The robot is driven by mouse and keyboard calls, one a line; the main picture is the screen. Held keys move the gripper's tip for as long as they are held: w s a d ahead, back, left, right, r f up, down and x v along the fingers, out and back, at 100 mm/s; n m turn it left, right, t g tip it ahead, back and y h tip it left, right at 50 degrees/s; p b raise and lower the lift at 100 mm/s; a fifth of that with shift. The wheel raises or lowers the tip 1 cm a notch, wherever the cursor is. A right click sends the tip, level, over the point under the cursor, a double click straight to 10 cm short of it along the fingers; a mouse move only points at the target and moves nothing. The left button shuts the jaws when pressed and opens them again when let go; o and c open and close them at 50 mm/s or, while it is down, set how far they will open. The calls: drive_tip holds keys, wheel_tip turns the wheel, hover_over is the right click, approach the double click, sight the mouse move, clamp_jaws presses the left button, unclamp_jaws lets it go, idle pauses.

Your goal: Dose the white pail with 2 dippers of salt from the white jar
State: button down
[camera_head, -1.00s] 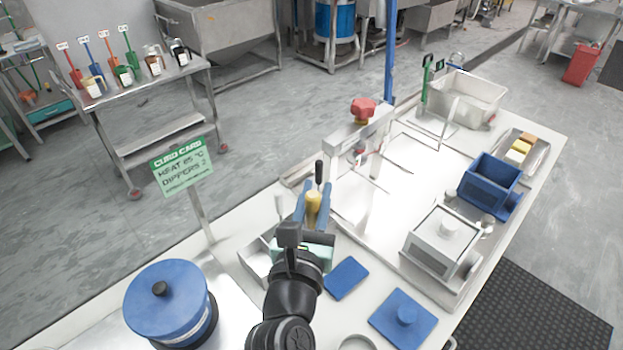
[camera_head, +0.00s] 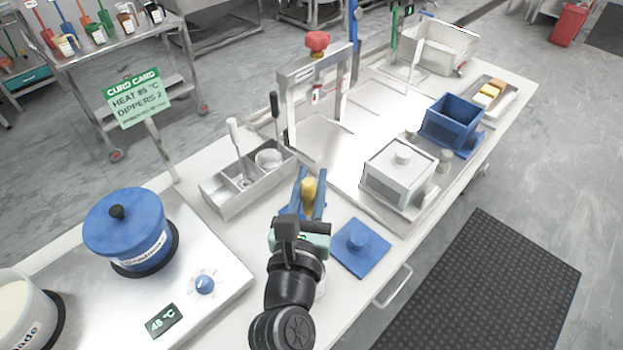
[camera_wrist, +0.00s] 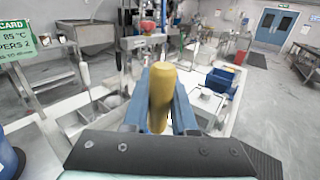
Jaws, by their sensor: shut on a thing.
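My gripper (camera_head: 308,194), with blue fingers, is shut on an upright yellow cylindrical piece (camera_head: 308,189). It also stands between the fingers in the wrist view (camera_wrist: 161,97). Its lower end is hidden, so I cannot tell what it belongs to. A white open vessel (camera_head: 22,312) with pale contents and partly cut-off lettering stands at the lower left; it may be the pail. I cannot identify the white jar for certain. A grey caddy (camera_head: 222,204) left of my gripper holds a white-handled tool (camera_head: 236,140), a black-handled tool (camera_head: 275,112) and a white cup (camera_head: 268,157).
A blue lidded pot (camera_head: 130,232) stands on the hotplate (camera_head: 215,262). A blue knobbed lid (camera_head: 350,260) lies right of my gripper. A metal frame (camera_head: 290,90), a white lidded box (camera_head: 388,180) and a blue bin (camera_head: 452,120) stand farther back. A card sign (camera_head: 138,98) reads "DIPPERS 2".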

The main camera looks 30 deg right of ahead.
wheel_tip(320, 180, down, 12)
drive_tip(key=b, duration=0.9)
drive_tip(key=shift+b, duration=0.4)
drive_tip(key=shift+r, duration=0.1)
wheel_tip(320, 180, up, 12)
drive_tip(key=p, duration=1.2)
drive_tip(key=shift+p, duration=0.35)
drive_tip(key=shift+f, duration=0.25)
